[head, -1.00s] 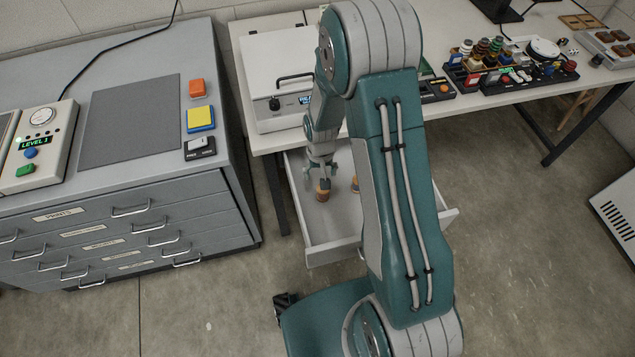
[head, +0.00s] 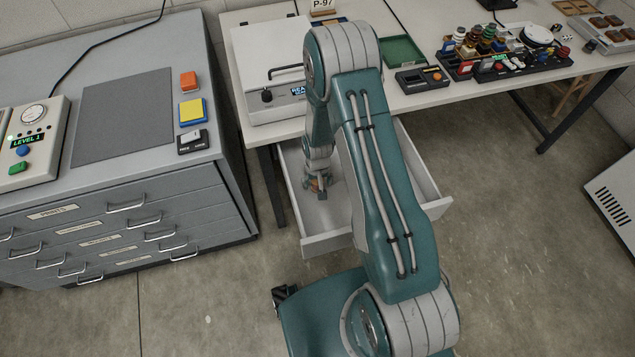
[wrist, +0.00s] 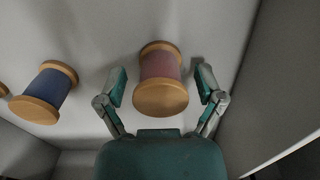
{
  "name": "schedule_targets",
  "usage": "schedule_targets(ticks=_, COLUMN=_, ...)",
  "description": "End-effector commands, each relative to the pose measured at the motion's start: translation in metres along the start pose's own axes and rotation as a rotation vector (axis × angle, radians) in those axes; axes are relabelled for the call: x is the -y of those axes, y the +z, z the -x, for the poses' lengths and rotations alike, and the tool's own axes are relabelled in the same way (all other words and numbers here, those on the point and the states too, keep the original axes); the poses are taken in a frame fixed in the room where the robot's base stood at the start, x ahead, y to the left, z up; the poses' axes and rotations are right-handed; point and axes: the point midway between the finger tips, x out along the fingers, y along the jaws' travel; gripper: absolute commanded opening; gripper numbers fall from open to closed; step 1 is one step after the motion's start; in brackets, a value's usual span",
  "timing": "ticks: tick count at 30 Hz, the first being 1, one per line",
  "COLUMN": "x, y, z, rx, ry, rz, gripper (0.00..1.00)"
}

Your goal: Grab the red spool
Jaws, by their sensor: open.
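The red spool (wrist: 160,70) has wooden ends and a dull red middle, and stands in the open drawer (head: 328,243). My gripper (wrist: 162,86) is open in the wrist view, with one finger on each side of the red spool. A small gap shows between each finger and the spool. In the head view my gripper (head: 318,190) is low inside the drawer and mostly hides the spool. A blue spool (wrist: 44,88) stands to the left of the red one in the wrist view.
Another wooden spool end (wrist: 3,90) shows at the left edge of the wrist view. The drawer wall (wrist: 215,110) runs close on the right. A white case (head: 270,75) stands on the table above the drawer. A grey cabinet (head: 115,215) is at the left.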

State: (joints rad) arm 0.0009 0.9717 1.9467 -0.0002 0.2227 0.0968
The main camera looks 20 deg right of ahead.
Motion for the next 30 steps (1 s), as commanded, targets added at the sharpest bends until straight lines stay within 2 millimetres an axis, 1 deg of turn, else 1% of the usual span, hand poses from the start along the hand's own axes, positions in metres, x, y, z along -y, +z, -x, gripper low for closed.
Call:
schedule_targets(ticks=3, x=0.0, y=0.0, z=0.0, rx=0.0, ry=0.0, rz=0.001, gripper=0.87)
schedule_targets(ticks=5, x=0.0, y=0.0, z=0.001, rx=0.0, ry=0.0, rz=0.001, gripper=0.6)
schedule_targets(ticks=6, x=0.0, y=0.0, z=0.001, rx=0.0, ry=0.0, rz=0.001, gripper=0.42)
schedule_targets(ticks=8, x=0.0, y=0.0, z=0.001, rx=0.0, ry=0.0, rz=0.001, gripper=0.15)
schedule_targets(ticks=9, x=0.0, y=0.0, z=0.001, rx=0.0, ry=0.0, rz=0.001, gripper=0.06)
schedule_targets(ticks=19, x=0.0, y=0.0, z=0.001, rx=0.001, ry=0.0, rz=0.001, gripper=0.05)
schedule_targets(ticks=22, x=0.0, y=0.0, z=0.003, rx=0.0, ry=0.0, rz=0.001, gripper=0.05)
schedule_targets(ticks=26, x=0.0, y=-0.001, z=0.013, rx=-0.002, ry=0.0, rz=0.001, gripper=0.05)
schedule_targets(ticks=29, x=0.0, y=-0.001, z=0.028, rx=-0.003, ry=0.0, rz=0.001, gripper=0.05)
schedule_targets(ticks=30, x=0.0, y=-0.001, z=0.036, rx=-0.004, ry=0.0, rz=0.001, gripper=0.05)
